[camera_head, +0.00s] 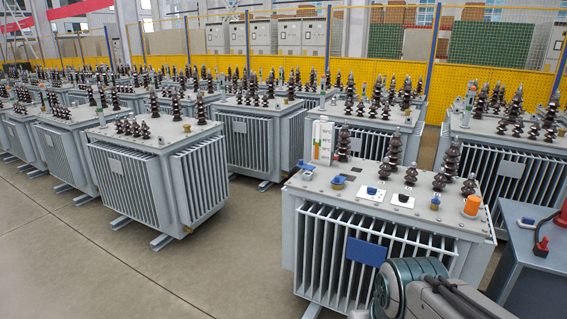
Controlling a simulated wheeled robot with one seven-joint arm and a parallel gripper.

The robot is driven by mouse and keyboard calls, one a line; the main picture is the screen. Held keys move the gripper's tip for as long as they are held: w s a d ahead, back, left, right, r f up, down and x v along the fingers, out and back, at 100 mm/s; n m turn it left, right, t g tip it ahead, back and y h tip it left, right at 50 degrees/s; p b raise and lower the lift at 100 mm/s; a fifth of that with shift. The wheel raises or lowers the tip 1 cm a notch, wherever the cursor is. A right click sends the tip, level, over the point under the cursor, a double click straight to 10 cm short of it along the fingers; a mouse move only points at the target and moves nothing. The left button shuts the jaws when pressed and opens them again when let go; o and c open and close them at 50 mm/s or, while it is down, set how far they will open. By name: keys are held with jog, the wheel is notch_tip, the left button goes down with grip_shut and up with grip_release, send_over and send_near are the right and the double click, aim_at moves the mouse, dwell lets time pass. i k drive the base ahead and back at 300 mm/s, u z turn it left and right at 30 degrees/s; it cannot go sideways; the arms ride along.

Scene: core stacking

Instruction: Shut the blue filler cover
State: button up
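The nearest transformer (300,200) stands at the right, with several small blue parts on its grey top. A blue cap on a brass-coloured fitting (338,181) sits near the front left of the top. Another blue part (306,166) sits at the left corner beside the white gauge and looks tilted. A small blue piece (371,190) lies on a white plate, and another (435,201) is at the front right. I cannot tell for certain which is the filler cover or how far it is open. Part of my arm shows at the bottom; my gripper is out of view.
Dark ribbed bushings (394,152) stand on the same top, with a white gauge (322,140) and an orange cap (472,205). A blue-grey table (530,262) at right carries a red-handled tool (541,246). Floor (240,270) is clear at left; other transformers (160,170) stand behind.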

aim_at(309, 168)
jog(key=u, duration=0.5)
jog(key=i, duration=1.1)
jog(key=u, duration=0.35)
jog(key=i, duration=1.2)
jog(key=z, duration=0.8)
jog(key=i, duration=0.5)
jog(key=z, duration=0.25)
